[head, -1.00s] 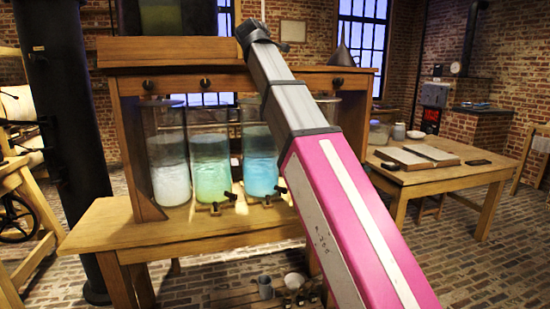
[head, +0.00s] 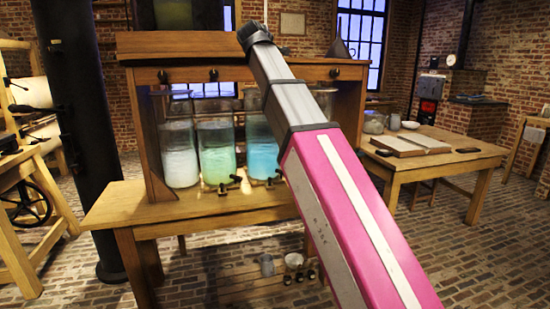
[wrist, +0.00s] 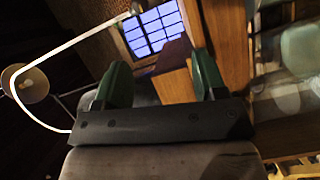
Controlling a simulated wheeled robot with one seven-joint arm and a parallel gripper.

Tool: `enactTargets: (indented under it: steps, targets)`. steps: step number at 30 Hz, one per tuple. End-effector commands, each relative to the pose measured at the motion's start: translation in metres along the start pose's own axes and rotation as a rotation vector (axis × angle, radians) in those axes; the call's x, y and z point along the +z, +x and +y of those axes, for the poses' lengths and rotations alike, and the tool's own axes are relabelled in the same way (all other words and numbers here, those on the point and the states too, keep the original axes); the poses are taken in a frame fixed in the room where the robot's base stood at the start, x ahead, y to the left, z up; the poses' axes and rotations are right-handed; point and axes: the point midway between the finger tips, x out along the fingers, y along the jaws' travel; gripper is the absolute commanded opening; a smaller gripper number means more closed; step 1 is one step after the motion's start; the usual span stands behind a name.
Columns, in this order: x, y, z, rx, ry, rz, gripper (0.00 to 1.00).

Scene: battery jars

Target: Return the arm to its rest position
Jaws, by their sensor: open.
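My arm, pink and grey, reaches up across the middle of the head view, in front of the jar cabinet. My gripper shows in the wrist view (wrist: 160,85). Its two green fingers stand apart with nothing between them. The gripper's fingers do not show clearly in the head view. Three glass jars stand in the wooden cabinet (head: 152,128): one with whitish liquid (head: 180,155), one with green liquid (head: 216,155) and one with blue liquid (head: 262,150). Part of a further jar is hidden behind my arm.
A wooden side table (head: 465,160) with an open book (head: 410,145) stands at the right. A dark column (head: 80,120) rises at the left, beside a wooden frame machine (head: 15,170). A grey mug (head: 266,264) is low under the bench. Brick floor is open at the lower right.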

Motion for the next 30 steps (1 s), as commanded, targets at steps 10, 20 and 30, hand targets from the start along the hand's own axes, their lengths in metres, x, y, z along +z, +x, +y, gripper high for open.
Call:
enactTargets:
  steps: [10,20,30]
  targets:
    - [0.032,0.025,-0.078,-0.115,0.071,-0.047,0.65]
    - [0.101,0.051,-0.225,-0.331,0.220,-0.169,0.65]
    - [0.188,0.045,-0.381,-0.558,0.404,-0.351,0.65]
